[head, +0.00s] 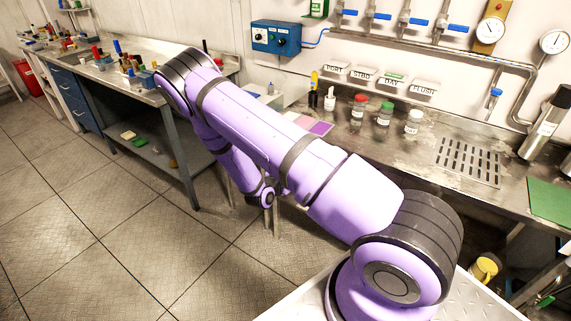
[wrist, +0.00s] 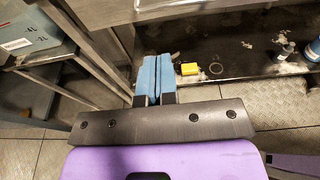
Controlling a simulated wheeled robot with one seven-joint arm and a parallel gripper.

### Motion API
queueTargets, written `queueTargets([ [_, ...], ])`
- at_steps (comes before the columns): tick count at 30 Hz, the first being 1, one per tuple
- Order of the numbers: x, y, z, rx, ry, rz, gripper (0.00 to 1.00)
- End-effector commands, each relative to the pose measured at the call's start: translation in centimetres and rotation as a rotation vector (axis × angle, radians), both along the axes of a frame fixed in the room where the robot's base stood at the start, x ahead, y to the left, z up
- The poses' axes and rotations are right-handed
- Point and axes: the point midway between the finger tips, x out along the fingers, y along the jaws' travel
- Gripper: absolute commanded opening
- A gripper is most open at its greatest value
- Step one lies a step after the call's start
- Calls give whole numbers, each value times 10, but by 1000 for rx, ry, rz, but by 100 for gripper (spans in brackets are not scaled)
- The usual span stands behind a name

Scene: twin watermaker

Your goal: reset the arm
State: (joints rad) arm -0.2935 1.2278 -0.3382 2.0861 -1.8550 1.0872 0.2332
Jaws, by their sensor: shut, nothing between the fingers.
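My purple arm reaches across the middle of the head view, out to the left and then bending down. Its far end is partly hidden behind its own links there. In the wrist view my gripper (wrist: 153,78) shows with its two blue fingers side by side and touching. The fingers are shut and nothing is between them. They point towards a dark shelf under a metal bench and appear apart from everything around them.
In the head view a metal counter (head: 350,140) with capped jars (head: 384,115) runs along the wall. A cluttered workbench (head: 110,65) stands at left. The tiled floor (head: 100,220) is clear. In the wrist view a yellow block (wrist: 189,69) lies on the shelf beyond the fingers.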

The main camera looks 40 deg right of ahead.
Motion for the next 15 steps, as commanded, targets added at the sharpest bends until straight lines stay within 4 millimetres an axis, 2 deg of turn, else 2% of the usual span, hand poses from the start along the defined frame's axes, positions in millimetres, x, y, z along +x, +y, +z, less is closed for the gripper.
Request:
queueTargets([
  [9,-1,3,5,4,-11,-12,0],
  [11,0,3,14,12,-29,-31,0],
  [15,1,5,49,49,-107,-120,0],
])
